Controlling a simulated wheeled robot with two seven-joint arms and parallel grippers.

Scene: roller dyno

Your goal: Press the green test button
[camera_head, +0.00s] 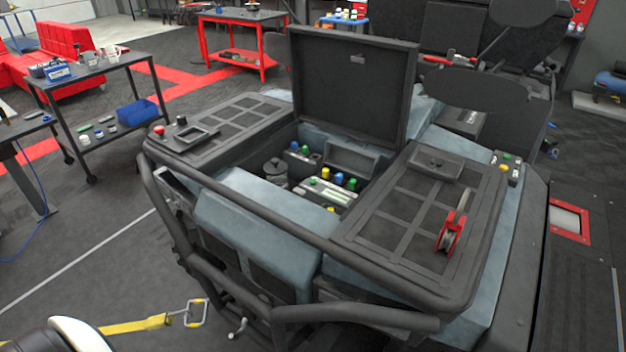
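A small dark control box (509,168) sits at the right rear edge of the vehicle, with small coloured buttons on top. One of them looks green (507,157); the others look yellow and red. Whether this is the test button I cannot tell, as no label is readable. Green caps also show inside the open compartment, one at its right side (352,184). Neither of my grippers is in view. A white and black rounded part at the bottom left corner may be mine.
The vehicle's dark lid (352,88) stands upright behind the open compartment. A red tool (449,234) lies on the right panel, and a red button (159,131) is at the left. A yellow strap (135,325) runs along the floor. A cart (100,75) stands left.

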